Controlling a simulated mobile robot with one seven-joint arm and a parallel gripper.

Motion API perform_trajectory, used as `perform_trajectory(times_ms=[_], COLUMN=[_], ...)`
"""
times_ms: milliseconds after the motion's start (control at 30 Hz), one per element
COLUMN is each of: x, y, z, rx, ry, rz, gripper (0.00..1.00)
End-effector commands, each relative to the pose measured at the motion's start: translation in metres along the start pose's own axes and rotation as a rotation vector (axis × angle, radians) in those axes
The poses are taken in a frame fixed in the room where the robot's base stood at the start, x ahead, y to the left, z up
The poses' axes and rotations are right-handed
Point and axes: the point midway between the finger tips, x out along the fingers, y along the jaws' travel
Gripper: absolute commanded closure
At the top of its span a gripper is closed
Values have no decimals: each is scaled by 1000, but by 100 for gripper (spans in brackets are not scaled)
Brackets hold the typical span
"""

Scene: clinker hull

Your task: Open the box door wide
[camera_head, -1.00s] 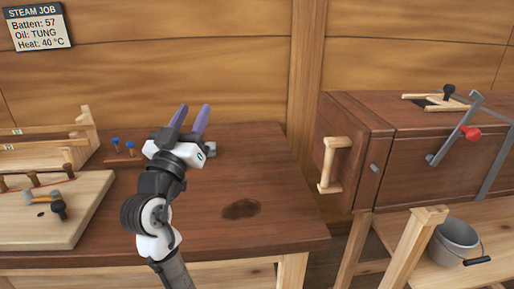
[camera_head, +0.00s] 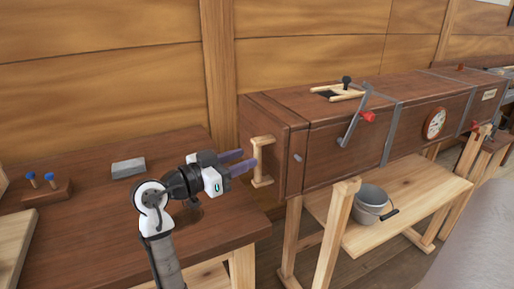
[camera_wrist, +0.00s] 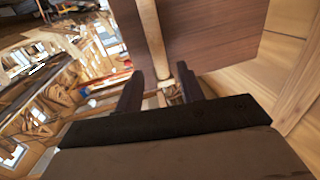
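The box is a long dark-wood chest (camera_head: 340,150) on a pale wooden stand at the right. Its door (camera_head: 285,180) is the left end panel and looks closed against the box. The door's pale wooden handle (camera_head: 262,178) stands upright on it; it also shows in the wrist view (camera_wrist: 152,35) as a bar running down between the fingers. My gripper (camera_head: 242,162) is open, its purple fingers pointing right at the handle. In the wrist view my gripper (camera_wrist: 162,90) has one finger on each side of the bar's line. I cannot tell whether they touch it.
A dark workbench (camera_head: 120,225) lies under my arm, with a grey block (camera_head: 128,168) and blue-topped pegs (camera_head: 40,180). A grey bucket (camera_head: 369,202) stands on the shelf under the box. A lever with a red knob (camera_head: 367,117) is on the box front.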

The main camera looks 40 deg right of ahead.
Motion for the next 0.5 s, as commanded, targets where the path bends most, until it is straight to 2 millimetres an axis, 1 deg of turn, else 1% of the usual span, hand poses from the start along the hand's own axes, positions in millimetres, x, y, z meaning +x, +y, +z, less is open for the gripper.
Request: perform_trajectory(times_ms=[33, 200, 333, 500], x=[12, 39, 51, 56], y=[1, 0, 0, 0], z=[-2, -2, -1, 0], rx=[-1, -2, 0, 0], ry=[-1, 0, 0, 0], rz=[4, 2, -1, -1], gripper=[62, 62, 62, 62])
